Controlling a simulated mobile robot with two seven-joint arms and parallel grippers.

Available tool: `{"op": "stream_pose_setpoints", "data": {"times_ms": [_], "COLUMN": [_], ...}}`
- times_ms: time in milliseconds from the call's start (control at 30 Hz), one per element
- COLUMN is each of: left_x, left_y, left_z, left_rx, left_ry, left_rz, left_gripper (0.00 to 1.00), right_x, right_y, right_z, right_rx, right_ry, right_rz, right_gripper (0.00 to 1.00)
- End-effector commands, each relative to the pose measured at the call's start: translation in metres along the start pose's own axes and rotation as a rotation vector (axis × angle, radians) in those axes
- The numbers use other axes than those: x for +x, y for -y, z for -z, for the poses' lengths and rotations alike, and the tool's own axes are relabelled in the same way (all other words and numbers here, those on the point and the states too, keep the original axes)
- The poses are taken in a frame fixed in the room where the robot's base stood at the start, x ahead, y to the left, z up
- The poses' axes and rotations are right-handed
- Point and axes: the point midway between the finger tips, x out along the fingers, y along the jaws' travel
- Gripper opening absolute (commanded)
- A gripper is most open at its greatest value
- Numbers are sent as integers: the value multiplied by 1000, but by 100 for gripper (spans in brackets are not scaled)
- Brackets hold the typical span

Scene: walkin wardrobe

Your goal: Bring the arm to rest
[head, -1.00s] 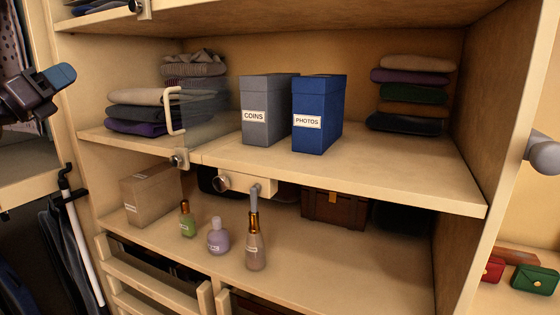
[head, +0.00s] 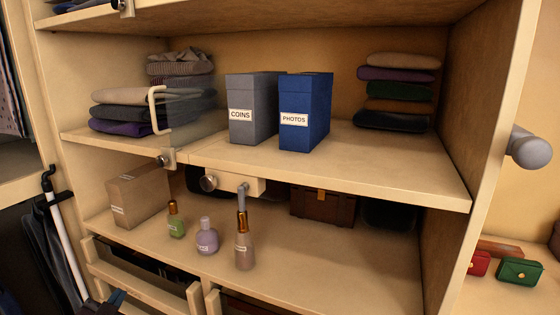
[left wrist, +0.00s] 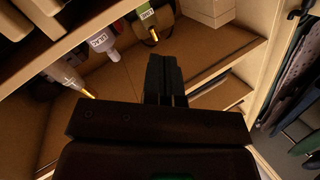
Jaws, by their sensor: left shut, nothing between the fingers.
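My left gripper (head: 116,297) shows only in part at the bottom left edge of the head view, low in front of the drawer fronts. In the left wrist view its dark fingers (left wrist: 164,74) are together with nothing between them. The fingers are apart from the bottles. My right gripper is in neither view.
A green bottle (head: 176,222), a purple bottle (head: 207,238) and a pinkish bottle (head: 244,247) stand on the lower shelf (head: 330,262). Grey COINS (head: 250,110) and blue PHOTOS (head: 304,110) boxes stand above. Hanging clothes (head: 62,245) are at left.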

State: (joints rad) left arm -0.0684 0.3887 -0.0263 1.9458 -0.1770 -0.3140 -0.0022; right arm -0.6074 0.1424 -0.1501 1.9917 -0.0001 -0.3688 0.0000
Motion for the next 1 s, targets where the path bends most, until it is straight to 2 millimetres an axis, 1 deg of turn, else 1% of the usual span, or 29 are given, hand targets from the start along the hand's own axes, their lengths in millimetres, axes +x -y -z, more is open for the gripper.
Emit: {"op": "stream_pose_setpoints", "data": {"times_ms": [33,67,100,167,200,267,300,433,500,600,700,800,1000], "left_x": [-18,-27,-42,-64,-81,-106,-122,-172,-193,-215,-227,-231,-231], "left_y": [-22,-35,-51,-75,-90,-112,-125,-155,-165,-172,-173,-173,-173], "left_z": [-19,-29,-41,-58,-68,-82,-90,-114,-124,-136,-142,-145,-145], "left_rx": [-64,-102,-150,-218,-262,-320,-351,-411,-431,-445,-447,-446,-445], "left_ry": [56,86,127,184,220,271,303,401,447,492,516,524,523], "left_rz": [-35,-55,-79,-113,-133,-155,-167,-184,-186,-183,-183,-184,-184], "left_gripper": [0,0,0,0,0,0,0,0,0,0,0,0,0], "right_x": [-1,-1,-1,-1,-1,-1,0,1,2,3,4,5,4], "right_y": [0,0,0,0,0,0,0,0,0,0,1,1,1], "right_z": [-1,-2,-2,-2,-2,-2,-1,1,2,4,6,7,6], "right_rx": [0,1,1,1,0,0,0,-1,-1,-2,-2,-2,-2], "right_ry": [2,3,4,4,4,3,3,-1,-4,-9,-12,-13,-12], "right_rz": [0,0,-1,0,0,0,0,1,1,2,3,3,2], "right_gripper": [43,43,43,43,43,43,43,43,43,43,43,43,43]}}
